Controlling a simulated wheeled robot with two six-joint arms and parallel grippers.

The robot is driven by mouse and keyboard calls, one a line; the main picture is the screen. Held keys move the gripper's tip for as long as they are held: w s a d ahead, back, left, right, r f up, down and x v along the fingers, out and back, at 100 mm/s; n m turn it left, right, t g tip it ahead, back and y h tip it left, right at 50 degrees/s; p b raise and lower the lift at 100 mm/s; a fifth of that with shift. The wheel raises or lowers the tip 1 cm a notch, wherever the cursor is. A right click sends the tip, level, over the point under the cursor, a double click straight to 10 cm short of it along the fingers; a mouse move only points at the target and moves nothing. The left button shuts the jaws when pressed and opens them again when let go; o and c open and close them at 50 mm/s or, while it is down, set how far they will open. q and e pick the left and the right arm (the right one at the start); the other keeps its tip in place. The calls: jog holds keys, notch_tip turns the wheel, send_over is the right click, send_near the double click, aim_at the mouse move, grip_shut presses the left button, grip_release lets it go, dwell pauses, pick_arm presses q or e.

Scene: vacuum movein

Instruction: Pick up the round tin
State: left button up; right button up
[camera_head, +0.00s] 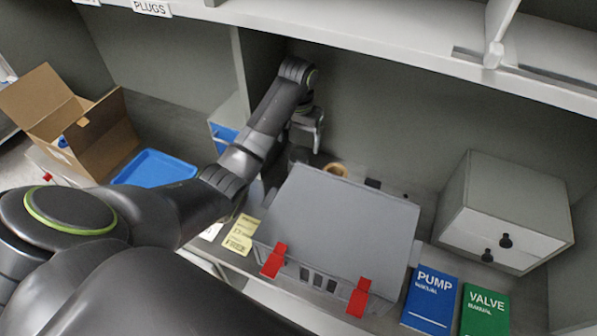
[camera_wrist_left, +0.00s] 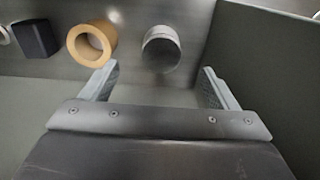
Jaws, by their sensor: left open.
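The round tin (camera_wrist_left: 161,48) is a short grey metal cylinder on the shelf in the left wrist view. It lies just ahead of my left gripper (camera_wrist_left: 158,76), between the lines of its two fingers. The fingers are spread, with nothing between them, and apart from the tin. In the head view my left gripper (camera_head: 302,157) is low behind the grey case, partly hidden. I cannot make out the tin there. My right gripper is not in view.
A tan ring (camera_wrist_left: 92,43) stands close left of the tin, with a black block (camera_wrist_left: 35,38) beyond it. A grey case with red latches (camera_head: 340,235) fills the front. A drawer unit (camera_head: 508,207) is at right. An upper shelf (camera_head: 400,45) hangs above.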

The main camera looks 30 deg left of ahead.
aim_at(299, 156)
pick_arm(q)
notch_tip(299, 156, down, 3)
jog(key=shift+w+f, duration=0.1)
jog(key=shift+f, duration=0.3)
notch_tip(299, 156, down, 4)
jog(key=shift+w+a+f+p, duration=0.1)
jog(key=shift+w+p, duration=0.05)
jog(key=shift+p, duration=0.4)
jog(key=shift+f, duration=0.25)
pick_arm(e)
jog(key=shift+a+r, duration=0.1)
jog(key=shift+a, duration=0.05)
pick_arm(q)
jog(key=shift+c, duration=0.4)
jog(key=c, duration=1)
jog(key=shift+r, duration=0.1)
